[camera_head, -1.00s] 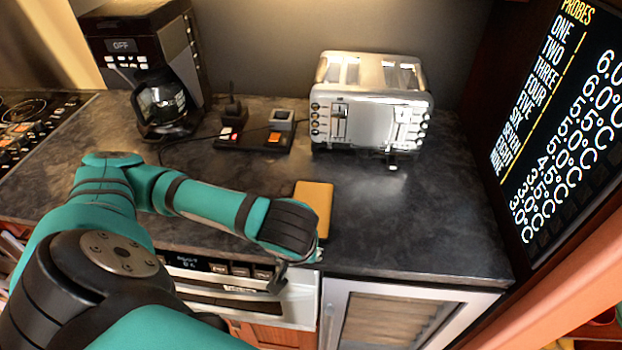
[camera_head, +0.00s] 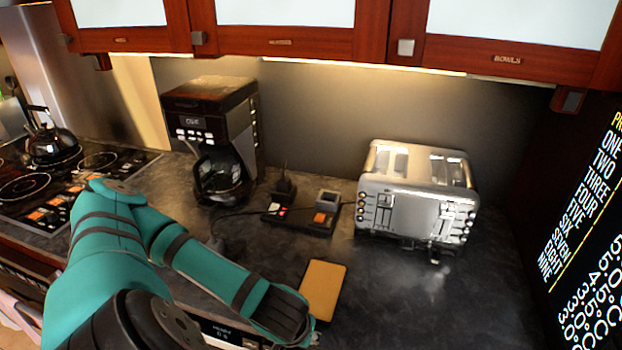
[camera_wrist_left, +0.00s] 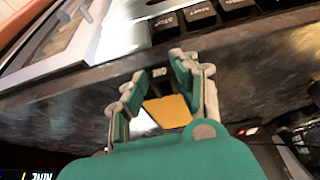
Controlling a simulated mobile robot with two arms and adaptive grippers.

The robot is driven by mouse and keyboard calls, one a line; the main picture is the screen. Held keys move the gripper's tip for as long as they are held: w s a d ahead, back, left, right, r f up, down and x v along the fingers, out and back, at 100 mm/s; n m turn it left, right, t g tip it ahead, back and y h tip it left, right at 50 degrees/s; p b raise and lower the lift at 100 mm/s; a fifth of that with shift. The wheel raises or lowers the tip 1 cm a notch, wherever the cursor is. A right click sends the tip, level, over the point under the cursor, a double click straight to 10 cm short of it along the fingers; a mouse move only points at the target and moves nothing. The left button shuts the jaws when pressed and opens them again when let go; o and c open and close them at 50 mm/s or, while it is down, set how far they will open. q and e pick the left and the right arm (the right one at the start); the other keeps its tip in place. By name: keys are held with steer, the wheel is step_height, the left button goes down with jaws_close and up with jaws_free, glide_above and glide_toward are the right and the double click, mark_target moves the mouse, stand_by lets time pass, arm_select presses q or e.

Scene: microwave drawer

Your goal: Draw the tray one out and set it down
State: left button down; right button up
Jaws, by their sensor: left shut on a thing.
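An orange-yellow slab, apparently tray one (camera_head: 322,288), lies at the counter's front, just beyond my left gripper (camera_head: 312,336). In the left wrist view, a dark piece lettered ONE sits between the fingertips of my left gripper (camera_wrist_left: 159,68). The orange slab (camera_wrist_left: 168,112) shows right behind that lettered piece, between the fingers. The gripper is shut on the lettered piece, at the counter's front edge. The join between piece and slab is partly hidden. My right gripper is in no view.
A toaster (camera_head: 415,205) stands behind the slab to the right. A coffee maker (camera_head: 212,135) stands back left, with a small dark device base (camera_head: 300,218) between them. A cooktop (camera_head: 50,190) is at far left. The dark counter (camera_head: 440,300) right of the slab is clear.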

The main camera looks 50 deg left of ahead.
arm_select(q)
steer(key=shift+s+a, duration=0.45)
steer(key=shift+a, duration=0.35)
steer(key=shift+s+a, duration=0.5)
steer(key=shift+a, duration=0.25)
steer(key=shift+s+a, duration=0.45)
steer(key=shift+a, duration=0.35)
steer(key=shift+s+a, duration=0.35)
steer(key=shift+a, duration=0.2)
steer(key=shift+s+a, duration=0.35)
steer(key=shift+a, duration=0.2)
steer(key=c, duration=0.9)
jaws_free()
steer(key=shift+s, duration=0.1)
